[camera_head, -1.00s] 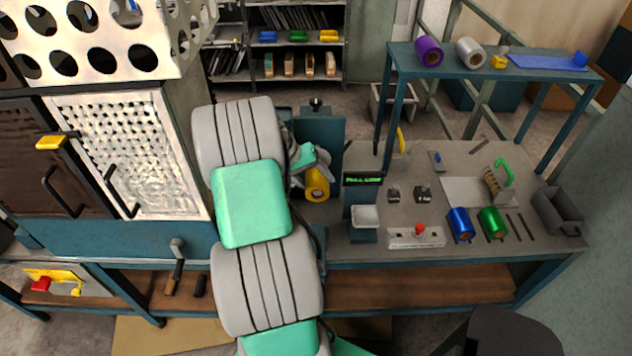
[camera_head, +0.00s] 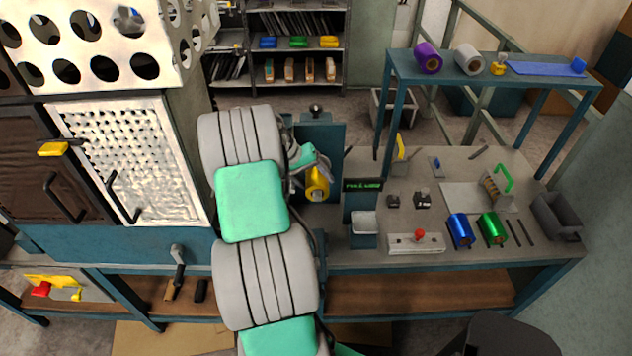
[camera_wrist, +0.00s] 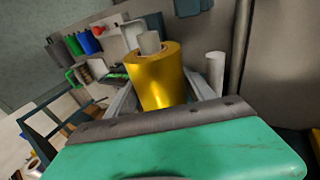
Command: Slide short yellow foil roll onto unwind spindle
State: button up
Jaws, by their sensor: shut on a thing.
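The short yellow foil roll (camera_head: 318,188) is held in my gripper (camera_head: 308,172), in front of a teal upright machine plate (camera_head: 325,132). In the wrist view the shiny yellow roll (camera_wrist: 158,78) sits between the two grey fingers of my gripper (camera_wrist: 163,96). A pale cylindrical end (camera_wrist: 150,42) shows at the top of the roll; I cannot tell whether it is the roll's core or the spindle. A separate pale peg (camera_wrist: 215,68) stands just right of the roll, apart from it. My arm hides part of the machine in the head view.
A display post (camera_head: 362,205) with a white tray stands right of the roll. Blue (camera_head: 460,230) and green (camera_head: 492,228) rolls lie on the bench. Purple (camera_head: 428,58) and silver (camera_head: 468,58) rolls lie on the raised shelf. A perforated white guard (camera_head: 105,68) is at upper left.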

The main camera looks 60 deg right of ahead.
jog(key=shift+w+d, duration=0.1)
jog(key=shift+d, duration=0.1)
jog(key=o, duration=1.8)
jog(key=shift+o, duration=0.2)
